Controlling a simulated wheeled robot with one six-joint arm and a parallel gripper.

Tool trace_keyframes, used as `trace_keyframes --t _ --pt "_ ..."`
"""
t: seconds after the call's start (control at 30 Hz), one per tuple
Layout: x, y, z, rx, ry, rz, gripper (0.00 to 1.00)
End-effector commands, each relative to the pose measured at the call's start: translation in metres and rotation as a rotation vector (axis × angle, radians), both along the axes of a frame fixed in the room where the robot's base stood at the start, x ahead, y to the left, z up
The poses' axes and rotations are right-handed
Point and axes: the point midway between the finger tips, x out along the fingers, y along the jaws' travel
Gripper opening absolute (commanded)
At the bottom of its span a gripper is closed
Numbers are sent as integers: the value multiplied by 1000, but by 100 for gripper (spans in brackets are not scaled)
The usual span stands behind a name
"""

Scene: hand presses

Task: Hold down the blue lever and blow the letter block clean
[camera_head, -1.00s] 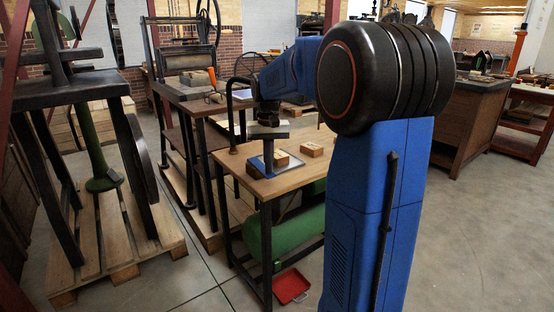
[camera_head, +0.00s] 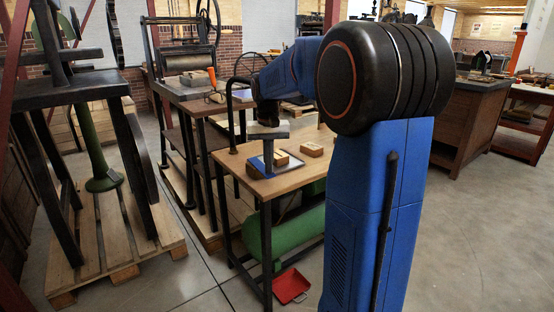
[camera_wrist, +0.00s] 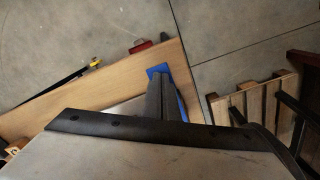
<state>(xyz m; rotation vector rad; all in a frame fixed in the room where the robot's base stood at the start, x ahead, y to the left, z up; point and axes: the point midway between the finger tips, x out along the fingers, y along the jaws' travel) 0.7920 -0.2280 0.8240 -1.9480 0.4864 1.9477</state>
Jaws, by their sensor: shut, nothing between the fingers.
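A flat blue piece (camera_head: 256,163) lies on the wooden bench top (camera_head: 237,182), partly hidden by my gripper. It also shows in the wrist view (camera_wrist: 158,70) beyond the fingertips and along their right side. I cannot tell whether it is the lever or a base. My gripper (camera_head: 268,165) points down over it, fingers shut and empty. In the wrist view the fingers (camera_wrist: 157,85) reach toward the blue; contact cannot be told. A small wooden block (camera_head: 281,158) sits just right of the fingers. Another small block (camera_head: 312,149) lies further right. Any letter is too small to read.
A black bent pipe (camera_head: 232,110) rises at the bench's left edge. A green cylinder (camera_head: 265,240) lies under the bench, and a red tray (camera_head: 291,287) is on the floor. A darker table with a press (camera_head: 185,65) stands behind.

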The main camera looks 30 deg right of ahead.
Motion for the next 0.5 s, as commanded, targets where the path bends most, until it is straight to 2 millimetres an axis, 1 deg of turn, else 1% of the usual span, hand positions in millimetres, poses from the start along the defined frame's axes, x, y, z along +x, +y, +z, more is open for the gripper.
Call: trace_keyframes --t 0.23,0.5 --pt "0 0 3 0 0 0 0" --pt "0 0 24 0 0 0 0"
